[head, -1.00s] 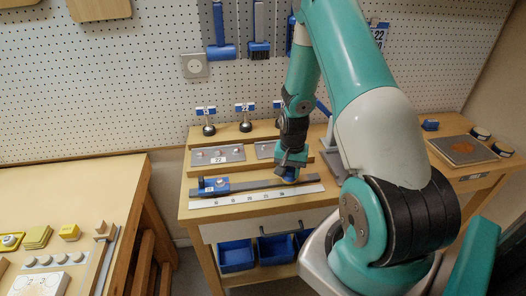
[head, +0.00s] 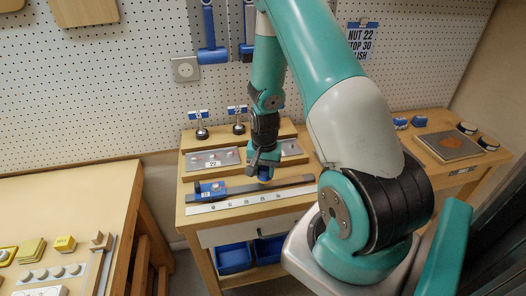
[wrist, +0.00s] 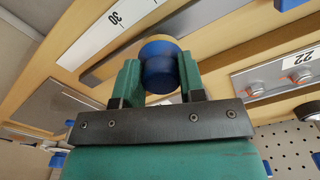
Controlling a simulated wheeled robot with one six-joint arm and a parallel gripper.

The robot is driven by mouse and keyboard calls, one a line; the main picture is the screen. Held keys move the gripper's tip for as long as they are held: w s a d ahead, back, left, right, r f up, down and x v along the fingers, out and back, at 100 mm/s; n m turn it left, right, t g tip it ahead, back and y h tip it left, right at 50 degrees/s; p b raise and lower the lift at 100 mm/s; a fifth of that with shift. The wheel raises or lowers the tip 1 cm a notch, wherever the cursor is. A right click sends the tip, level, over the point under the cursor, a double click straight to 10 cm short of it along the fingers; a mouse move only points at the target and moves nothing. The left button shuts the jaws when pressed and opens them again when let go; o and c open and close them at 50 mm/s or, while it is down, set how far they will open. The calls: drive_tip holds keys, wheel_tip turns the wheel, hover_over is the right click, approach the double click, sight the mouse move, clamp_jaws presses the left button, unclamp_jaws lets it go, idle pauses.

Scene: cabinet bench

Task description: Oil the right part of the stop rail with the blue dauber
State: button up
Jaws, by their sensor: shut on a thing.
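My gripper (wrist: 160,85) is shut on the blue dauber (wrist: 160,72), a round blue body with a pale yellowish end. In the head view my gripper (head: 264,170) points down over the stop rail, with a bit of the blue dauber (head: 265,178) below it. The stop rail (head: 292,183) is a dark grey strip with a blue block (head: 211,188) near its left end. My gripper is right of that block, around the rail's middle. The rail (wrist: 125,55) also passes behind the dauber in the wrist view. I cannot tell whether the dauber touches it.
A white numbered scale (head: 240,202) runs along the rail's front. Grey plates with bolts (head: 212,160) and two small labelled posts (head: 201,131) stand behind it. Blue bins (head: 234,257) sit under the bench. A sanding-like pad (head: 449,146) lies at the right.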

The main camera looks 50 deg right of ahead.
sight(264, 169)
drive_tip(key=shift+r+p, duration=1.8)
drive_tip(key=shift+r, duration=0.85)
